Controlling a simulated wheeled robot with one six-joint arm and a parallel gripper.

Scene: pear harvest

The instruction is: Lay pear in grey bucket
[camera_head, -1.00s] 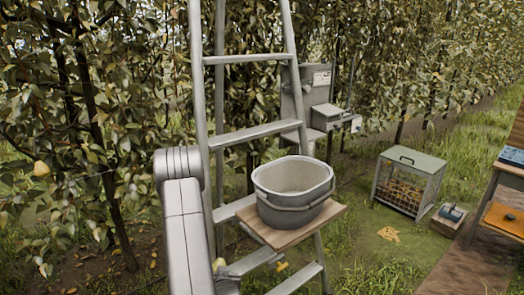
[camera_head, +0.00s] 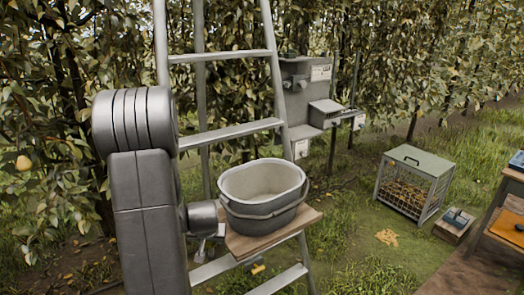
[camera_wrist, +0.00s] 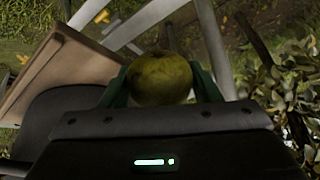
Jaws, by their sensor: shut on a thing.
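The grey bucket (camera_head: 263,206) stands upright on a wooden board (camera_head: 250,247) fixed to the ladder in the head view. Its open top faces up and the inside that shows looks empty. In the wrist view a green-brown pear (camera_wrist: 162,78) sits between the green fingers of my gripper (camera_wrist: 163,84), which is shut on it. The board (camera_wrist: 68,70) also shows at the left of the wrist view, with a dark rounded shape below it that I cannot identify for sure. In the head view the gripper and pear are hidden behind my arm, left of the bucket.
The metal ladder (camera_head: 224,137) rises behind the bucket. Leafy trees (camera_head: 50,130) with a yellow pear (camera_head: 23,163) stand at left. A grey box (camera_head: 310,100), a wire cage (camera_head: 411,186) and a table (camera_head: 503,227) stand at right. Grass lies between them.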

